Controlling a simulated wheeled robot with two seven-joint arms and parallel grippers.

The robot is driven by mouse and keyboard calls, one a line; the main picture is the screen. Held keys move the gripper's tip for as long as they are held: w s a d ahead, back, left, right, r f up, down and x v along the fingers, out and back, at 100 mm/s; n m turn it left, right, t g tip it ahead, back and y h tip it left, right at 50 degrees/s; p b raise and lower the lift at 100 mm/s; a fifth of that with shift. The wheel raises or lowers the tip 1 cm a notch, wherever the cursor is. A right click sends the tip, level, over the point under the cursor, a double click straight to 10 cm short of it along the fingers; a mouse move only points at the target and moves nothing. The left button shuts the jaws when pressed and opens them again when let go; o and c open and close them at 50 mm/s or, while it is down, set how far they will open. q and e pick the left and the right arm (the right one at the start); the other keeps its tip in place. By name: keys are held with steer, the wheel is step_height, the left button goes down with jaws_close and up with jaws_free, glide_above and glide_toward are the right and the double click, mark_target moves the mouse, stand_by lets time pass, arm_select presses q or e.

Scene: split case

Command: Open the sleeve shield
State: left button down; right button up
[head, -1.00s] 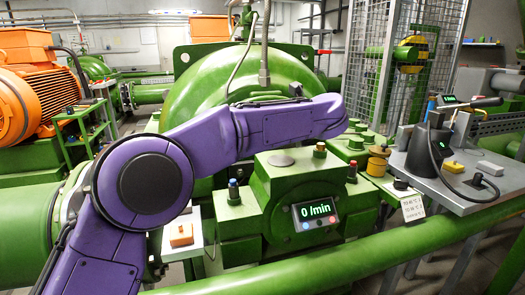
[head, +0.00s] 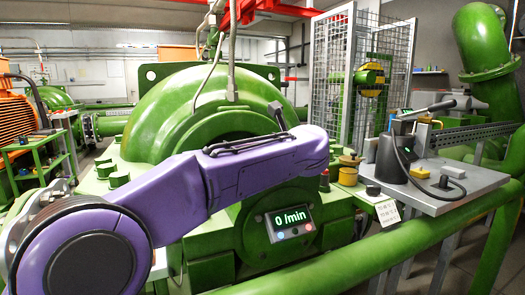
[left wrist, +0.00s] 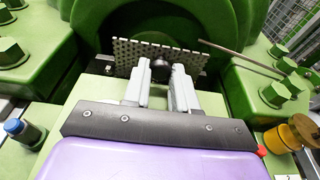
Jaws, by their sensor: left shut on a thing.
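The sleeve shield shows in the left wrist view as a grey perforated plate (left wrist: 128,55) with a round dark knob (left wrist: 160,69) at its middle. It stands in front of the green round housing (left wrist: 225,25). My left gripper (left wrist: 160,80) has its two pale fingers on either side of the knob and is shut on it. In the head view my purple left arm reaches across the green machine (head: 190,95). Its gripper and the shield are hidden there behind the arm. My right gripper is in neither view.
A display reading 0 /min (head: 290,222) is on the machine below the arm. A yellow knob (head: 349,170) stands right of the arm's end. A grey table (head: 450,200) with a black device (head: 398,160) is at right. A thin rod (left wrist: 240,58) lies right of the shield.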

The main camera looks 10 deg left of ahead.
arm_select(q)
steer(key=c, duration=0.9)
jaws_free()
steer(key=shift+r, duration=0.1)
steer(key=b+v, duration=0.1)
steer(key=v, duration=0.9)
steer(key=shift+s+d, duration=0.2)
steer(key=shift+s, duration=0.05)
